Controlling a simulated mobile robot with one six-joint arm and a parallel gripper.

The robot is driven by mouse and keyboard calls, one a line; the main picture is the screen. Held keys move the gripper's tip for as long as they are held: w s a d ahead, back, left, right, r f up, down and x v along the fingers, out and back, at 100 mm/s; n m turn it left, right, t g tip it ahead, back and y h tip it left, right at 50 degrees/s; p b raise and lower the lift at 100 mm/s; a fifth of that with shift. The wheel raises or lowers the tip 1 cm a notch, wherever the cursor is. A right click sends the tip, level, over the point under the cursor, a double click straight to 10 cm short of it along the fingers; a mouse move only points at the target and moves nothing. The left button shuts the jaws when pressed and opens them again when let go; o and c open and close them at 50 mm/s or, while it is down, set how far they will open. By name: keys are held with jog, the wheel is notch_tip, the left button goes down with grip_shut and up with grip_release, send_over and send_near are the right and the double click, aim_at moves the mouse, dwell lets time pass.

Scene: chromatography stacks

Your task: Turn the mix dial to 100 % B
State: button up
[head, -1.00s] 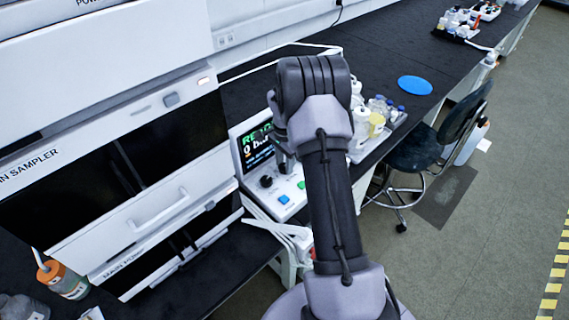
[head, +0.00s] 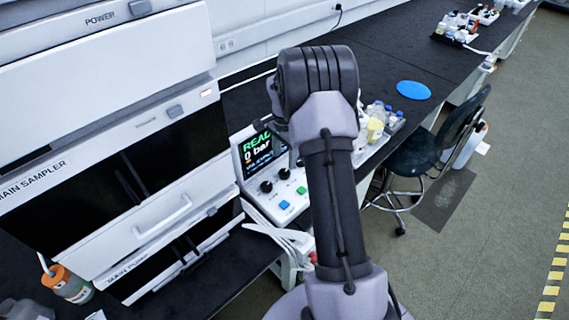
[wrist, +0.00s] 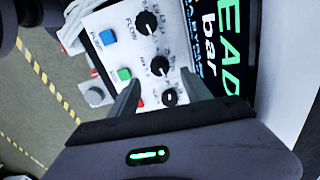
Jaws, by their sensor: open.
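The control panel (head: 272,200) carries a row of black dials, and three show in the wrist view: the top dial (wrist: 147,22), the middle dial (wrist: 160,66) and the smaller lower dial (wrist: 170,97). Their labels are too small to read surely, though the top one seems to read FLOW. I cannot tell which is the mix dial. My gripper (wrist: 161,77) is open and empty. Its fingers appear on either side of the lower dial, tips near the middle dial's level; contact is not clear. In the head view, the first dial (head: 266,187) and second dial (head: 284,174) show; my arm hides the third.
A lit screen (head: 258,150) reading READY and 0 bar adjoins the dials. A blue button (head: 284,205) and a green button (head: 301,190) sit close by. Bottles in a tray (head: 375,146) stand right of my arm. The instrument stack (head: 110,215) is at left.

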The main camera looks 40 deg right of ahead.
notch_tip(320, 180, up, 11)
jog(key=p, duration=0.2)
jog(key=shift+p, duration=0.35)
jog(key=shift+s+f, duration=0.1)
jog(key=shift+f, duration=0.05)
